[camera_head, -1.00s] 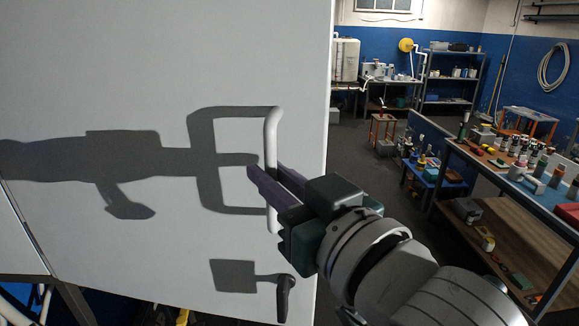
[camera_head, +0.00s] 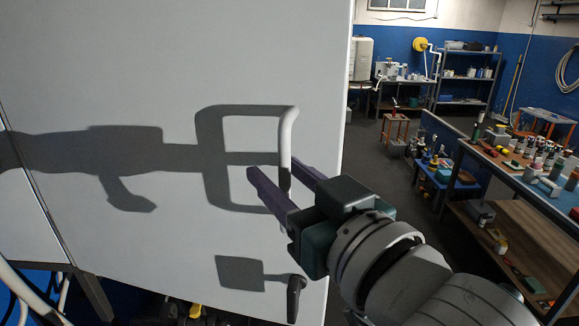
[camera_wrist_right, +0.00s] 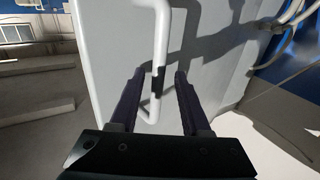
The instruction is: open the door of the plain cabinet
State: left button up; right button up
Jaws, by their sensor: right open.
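The plain cabinet's door (camera_head: 120,60) is a large pale panel filling the left of the head view; it looks closed. Its white bar handle (camera_head: 287,135) stands upright near the right edge. A small dark lever (camera_head: 295,297) sits below the handle. My right gripper (camera_head: 282,172) is open, with its purple fingers at the handle's lower half, seemingly one on either side. In the wrist view the handle (camera_wrist_right: 161,50) runs down between the two fingers (camera_wrist_right: 157,88), without clear contact. The handle's lower end is partly hidden by the gripper in the head view. My left gripper is not in view.
A workbench (camera_head: 530,185) with bottles and tools stands at the right. A low blue stand (camera_head: 440,180), an orange stool (camera_head: 394,128) and metal shelves (camera_head: 465,75) are farther back. Dark floor lies open between cabinet and bench. Pale hoses (camera_head: 35,295) show at lower left.

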jog(key=shift+s+d+f, duration=0.1)
jog(key=shift+s+d, duration=0.2)
jog(key=shift+s, duration=0.1)
jog(key=b+v, duration=0.3)
jog(key=v, duration=0.6)
